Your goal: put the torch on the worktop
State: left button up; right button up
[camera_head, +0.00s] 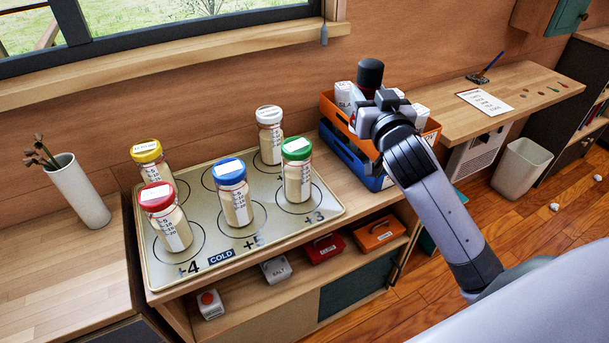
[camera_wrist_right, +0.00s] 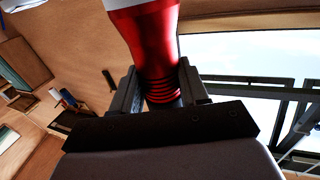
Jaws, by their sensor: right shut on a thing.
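My right gripper (camera_head: 362,108) is held over the orange and blue crates, and its arm comes in from the lower right. In the right wrist view the gripper (camera_wrist_right: 160,95) is shut on a red torch (camera_wrist_right: 155,45) with a ribbed neck and a pale band at the top edge. In the head view the gripper and wrist hide most of the torch; a black cylinder sticks up there, and I cannot tell for sure that it is part of it. My left gripper is out of view.
A metal tray (camera_head: 160,275) with several lidded jars stands in the middle. The orange crate (camera_head: 328,108) sits on the blue crate (camera_head: 345,150), with white boxes inside. A white vase (camera_head: 80,190) stands at the left. A wooden desk (camera_head: 530,90) with a paper is at the right.

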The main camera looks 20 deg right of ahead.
notch_tip(320, 180, down, 20)
jog(key=b, duration=0.5)
jog(key=shift+r, duration=0.1)
jog(key=o, duration=0.9)
jog(key=shift+c, duration=0.2)
